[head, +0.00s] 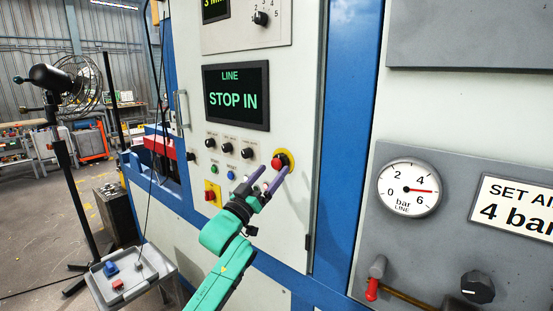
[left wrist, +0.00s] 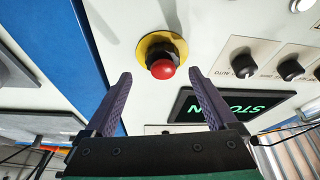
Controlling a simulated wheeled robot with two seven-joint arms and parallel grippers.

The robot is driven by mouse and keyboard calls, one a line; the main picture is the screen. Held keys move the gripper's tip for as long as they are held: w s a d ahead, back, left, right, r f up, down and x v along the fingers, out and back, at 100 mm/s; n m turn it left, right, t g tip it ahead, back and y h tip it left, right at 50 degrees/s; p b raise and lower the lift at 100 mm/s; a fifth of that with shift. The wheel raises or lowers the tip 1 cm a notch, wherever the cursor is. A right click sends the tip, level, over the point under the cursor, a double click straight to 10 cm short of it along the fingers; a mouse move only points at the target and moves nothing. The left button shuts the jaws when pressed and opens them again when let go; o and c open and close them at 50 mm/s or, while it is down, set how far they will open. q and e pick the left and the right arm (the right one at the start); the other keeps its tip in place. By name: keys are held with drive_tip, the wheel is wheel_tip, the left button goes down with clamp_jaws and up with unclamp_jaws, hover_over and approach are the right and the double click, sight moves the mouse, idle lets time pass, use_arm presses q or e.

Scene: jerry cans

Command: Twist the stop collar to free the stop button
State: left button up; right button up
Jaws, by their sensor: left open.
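The red stop button (head: 277,163) sits on the pale machine panel, with a dark collar and a yellow ring (head: 288,157) around its base. In the left wrist view the red button (left wrist: 163,69) stands out in front of the dark collar (left wrist: 159,49) and yellow plate (left wrist: 180,43). My left gripper (head: 269,174) is open, with its purple fingers pointing at the panel. In the left wrist view its fingertips (left wrist: 159,76) lie apart on either side of the button, with clear gaps and no visible contact. My right gripper is not in view.
A screen (head: 236,96) above reads "LINE STOP IN". Black knobs (head: 247,153), small coloured buttons and a red-and-yellow switch (head: 212,193) sit left of the stop button. A blue post (head: 340,150) and a gauge panel (head: 409,188) stand to the right. A grey tray (head: 130,270) is at lower left.

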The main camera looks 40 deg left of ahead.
sight(274, 166)
use_arm(q)
drive_tip(key=x, duration=0.2)
drive_tip(key=shift+w+a+r+p, duration=0.15)
drive_tip(key=shift+w+r+p, duration=0.05)
drive_tip(key=shift+w+p, duration=0.15)
drive_tip(key=shift+w+a, duration=0.15)
drive_tip(key=c, duration=0.9)
drive_tip(key=shift+f, duration=0.1)
drive_tip(key=c, duration=0.4)
drive_tip(key=shift+c, duration=0.3)
drive_tip(key=shift+m+h+b, duration=0.4)
drive_tip(key=shift+m, duration=0.2)
drive_tip(key=m+h+b, duration=0.1)
drive_tip(key=m+h, duration=0.1)
drive_tip(key=m, duration=0.2)
drive_tip(key=shift+f, duration=0.1)
drive_tip(key=m+h+b, duration=0.1)
drive_tip(key=m+h, duration=0.1)
drive_tip(key=m, duration=0.1)
drive_tip(key=shift+a, duration=0.1)
drive_tip(key=shift+m+g+h, duration=0.4)
drive_tip(key=shift+m+h, duration=0.3)
drive_tip(key=shift+m, duration=1.2)
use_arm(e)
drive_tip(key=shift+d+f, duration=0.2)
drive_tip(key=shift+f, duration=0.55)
